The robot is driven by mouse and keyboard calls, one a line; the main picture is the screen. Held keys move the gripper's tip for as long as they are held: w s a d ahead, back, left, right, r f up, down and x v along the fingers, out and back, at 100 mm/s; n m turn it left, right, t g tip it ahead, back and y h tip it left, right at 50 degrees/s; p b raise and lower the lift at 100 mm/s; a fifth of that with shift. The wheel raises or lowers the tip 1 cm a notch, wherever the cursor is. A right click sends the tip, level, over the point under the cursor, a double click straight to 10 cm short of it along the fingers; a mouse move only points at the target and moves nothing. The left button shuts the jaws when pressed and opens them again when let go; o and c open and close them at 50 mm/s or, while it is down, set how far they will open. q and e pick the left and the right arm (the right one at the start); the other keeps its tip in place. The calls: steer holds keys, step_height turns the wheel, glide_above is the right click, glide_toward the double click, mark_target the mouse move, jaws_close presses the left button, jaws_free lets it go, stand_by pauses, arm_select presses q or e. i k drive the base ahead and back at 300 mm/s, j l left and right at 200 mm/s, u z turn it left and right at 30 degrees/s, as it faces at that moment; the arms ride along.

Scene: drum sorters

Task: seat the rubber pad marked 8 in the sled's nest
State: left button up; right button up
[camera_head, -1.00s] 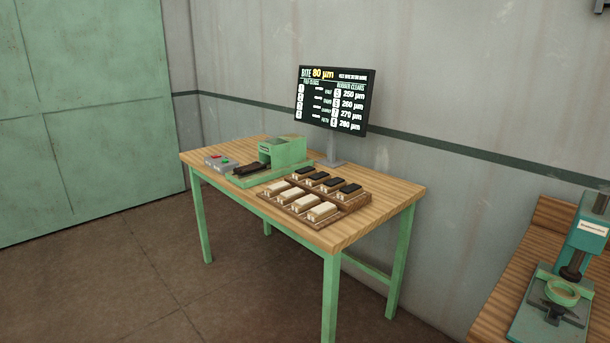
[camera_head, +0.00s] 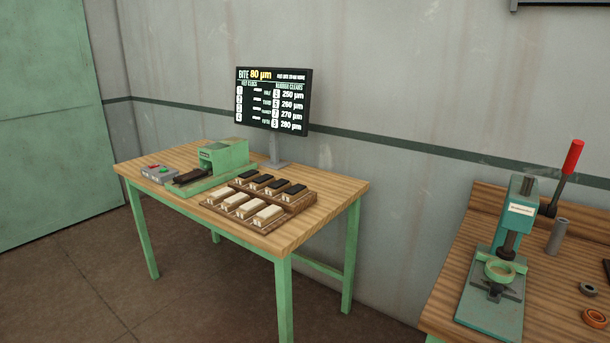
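A row of several black pads (camera_head: 278,186) sits on the raised back step of a brown wooden rack (camera_head: 306,203) on the green-legged table (camera_head: 325,193). Their marks are too small to read, so I cannot tell which one is marked 8. A green machine (camera_head: 226,155) stands at the left of the rack, with a green base (camera_head: 205,186) reaching forward. A dark, long piece (camera_head: 193,174) lies on that base, apparently the sled; its nest cannot be made out. Neither of my grippers is in view.
Several cream pads (camera_head: 250,208) fill the rack's front row. A grey box (camera_head: 160,173) with red and green buttons stands at the table's left. A screen (camera_head: 272,100) lists felt and rubber values. A second bench (camera_head: 563,262) with a red-handled press (camera_head: 507,245) is at right.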

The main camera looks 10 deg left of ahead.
mark_target(246, 177)
steer(key=i+j+z, duration=0.15)
steer(key=j+z, duration=0.25)
steer(key=j, duration=0.25)
steer(key=i+j+z, duration=0.1)
steer(key=j+z, duration=0.25)
steer(key=j, duration=0.35)
steer(key=j+z, duration=0.4)
steer(key=j, duration=0.25)
